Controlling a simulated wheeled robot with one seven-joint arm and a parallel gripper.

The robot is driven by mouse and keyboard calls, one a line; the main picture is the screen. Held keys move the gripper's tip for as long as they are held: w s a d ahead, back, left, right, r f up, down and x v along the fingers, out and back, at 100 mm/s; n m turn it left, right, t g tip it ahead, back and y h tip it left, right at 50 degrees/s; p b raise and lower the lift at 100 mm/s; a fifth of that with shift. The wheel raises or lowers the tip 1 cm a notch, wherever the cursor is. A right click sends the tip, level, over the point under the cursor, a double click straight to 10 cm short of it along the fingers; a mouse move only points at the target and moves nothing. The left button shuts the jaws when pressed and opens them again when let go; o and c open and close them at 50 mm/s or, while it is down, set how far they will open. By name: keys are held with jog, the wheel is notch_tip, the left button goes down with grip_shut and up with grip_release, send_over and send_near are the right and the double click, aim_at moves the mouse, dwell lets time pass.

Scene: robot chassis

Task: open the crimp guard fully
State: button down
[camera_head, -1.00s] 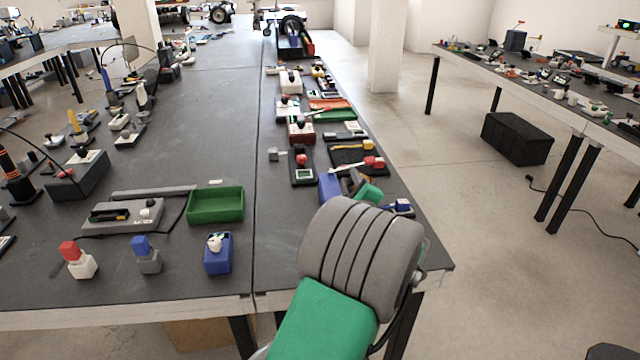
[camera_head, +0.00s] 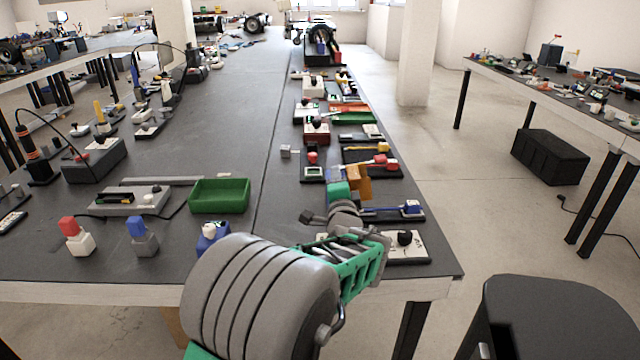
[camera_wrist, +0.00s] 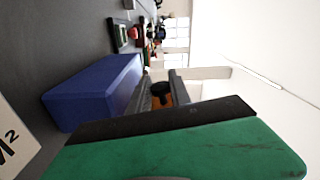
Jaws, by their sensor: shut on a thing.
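An orange plate (camera_head: 358,184), which I take to be the crimp guard, stands raised at the right table edge. Its hinge is hidden. A blue block (camera_head: 333,173), largely covered by my gripper, is beside it. My gripper (camera_head: 346,184), with its green body, is at the plate's left side. In the wrist view, the blue block (camera_wrist: 95,92) is left of my grey fingers (camera_wrist: 163,84). My gripper is shut on part of the guard; the exact contact is hard to see.
A device with a blue handle (camera_head: 390,211) and a white panel with a black knob (camera_head: 404,240) lie just in front. Trays and small devices line the table behind. A green bin (camera_head: 219,195) is to the left. A dark stool (camera_head: 545,315) stands at right.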

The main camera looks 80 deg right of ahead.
jog(key=shift+f, duration=0.1)
dwell(0.4)
jog(key=c, duration=1.2)
grip_release()
jog(key=shift+w, duration=0.1)
jog(key=v, duration=0.8)
